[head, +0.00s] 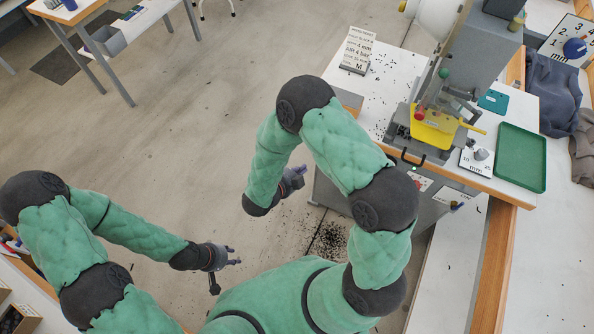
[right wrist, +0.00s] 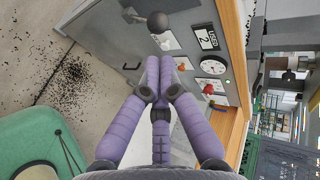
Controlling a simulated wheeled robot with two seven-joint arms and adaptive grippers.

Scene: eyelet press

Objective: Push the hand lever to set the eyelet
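The eyelet press (head: 470,60) stands on the bench at the right, a grey column with a yellow plate (head: 433,125) at its front. A red knob (head: 420,112) and a green knob (head: 443,73) show on it; I cannot tell which part is the hand lever. A black ball knob (right wrist: 157,21) shows beyond my right fingertips in the right wrist view. My right gripper (head: 300,171) is left of the bench, apart from the press; its purple fingers (right wrist: 158,68) are together and empty. My left gripper (head: 237,256) is lower left over the floor, fingers apart and empty.
The cabinet front (right wrist: 205,20) carries a gauge (right wrist: 213,67) and a red knob (right wrist: 208,88). A green tray (head: 521,157), a teal pad (head: 493,101) and a sign block (head: 359,48) lie on the bench. Dark specks litter the floor (right wrist: 70,82). Open floor lies to the left.

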